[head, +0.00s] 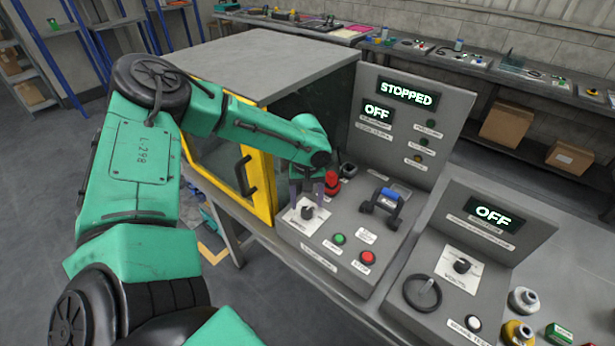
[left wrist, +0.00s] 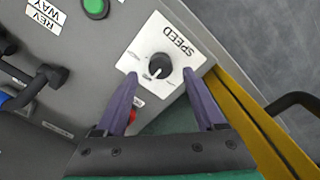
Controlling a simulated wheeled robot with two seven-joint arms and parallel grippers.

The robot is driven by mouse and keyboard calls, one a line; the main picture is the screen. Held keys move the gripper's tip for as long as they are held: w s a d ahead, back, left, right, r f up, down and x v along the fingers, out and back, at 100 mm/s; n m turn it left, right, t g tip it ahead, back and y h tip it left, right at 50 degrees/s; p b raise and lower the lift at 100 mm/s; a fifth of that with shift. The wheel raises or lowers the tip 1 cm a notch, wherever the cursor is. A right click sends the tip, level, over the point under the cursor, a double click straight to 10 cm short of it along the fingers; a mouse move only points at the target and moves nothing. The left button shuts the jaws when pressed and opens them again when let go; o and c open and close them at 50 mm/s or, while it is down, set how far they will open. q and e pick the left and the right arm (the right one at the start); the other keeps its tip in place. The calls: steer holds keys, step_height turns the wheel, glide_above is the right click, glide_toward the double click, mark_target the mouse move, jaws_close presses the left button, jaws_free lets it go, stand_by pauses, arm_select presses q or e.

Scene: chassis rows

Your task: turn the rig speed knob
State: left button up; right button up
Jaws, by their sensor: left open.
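The speed knob (head: 308,212) is a small black dial on a white plate on the grey rig console. In the left wrist view the knob (left wrist: 159,66) sits on the plate marked SPEED, with a pale pointer mark on it. My left gripper (head: 306,193) is open, pointing down above the knob. In the left wrist view its two purple fingers (left wrist: 160,75) lie to either side of the knob with gaps; whether the tips are level with it I cannot tell. The rig displays read STOPPED (head: 407,93) and OFF (head: 377,112). My right gripper is not in view.
A red knob-like control (head: 332,181) stands close behind the left gripper. A yellow-framed door (head: 258,190) borders the console's left. A second console has a volts knob (head: 462,266).

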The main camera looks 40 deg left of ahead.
mark_target(307, 212)
arm_select(q)
steer(key=shift+f, duration=1.45)
steer(key=shift+s, duration=0.15)
steer(key=c, duration=0.4)
jaws_close()
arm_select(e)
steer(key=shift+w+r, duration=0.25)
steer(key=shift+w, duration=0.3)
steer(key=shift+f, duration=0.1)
